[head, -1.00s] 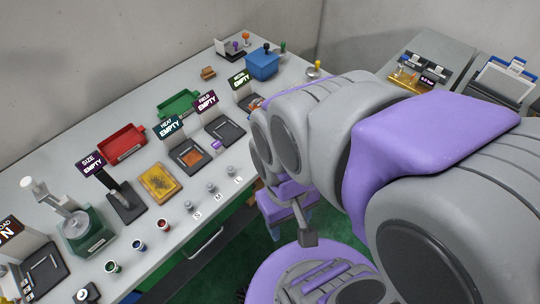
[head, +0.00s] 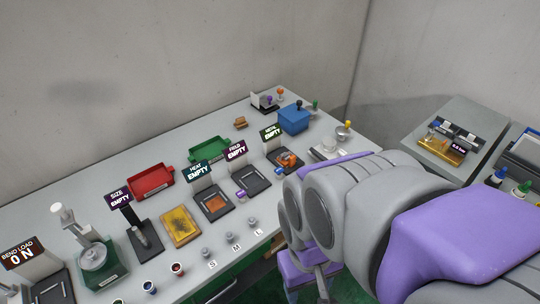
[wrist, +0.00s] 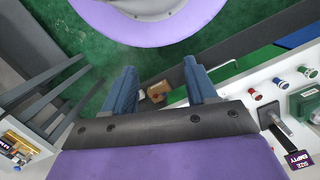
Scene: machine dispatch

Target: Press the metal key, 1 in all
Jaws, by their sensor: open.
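The sign reading METAL EMPTY (head: 271,132) stands at the back right of the row of stations. Its dark pad (head: 286,160) has an orange and grey item on it. I cannot tell which control is the metal key. Grey knobs marked S (head: 206,252), M (head: 228,239) and L (head: 252,223) stand on the bench's front strip. My arm hides the gripper in the head view.
The bench (head: 110,175) also holds a red tray (head: 150,182), a green tray (head: 209,150), a blue box (head: 293,121) and a press-like device (head: 97,258). Blue and red buttons (head: 177,269) line its front edge. A side table (head: 470,115) stands at the right.

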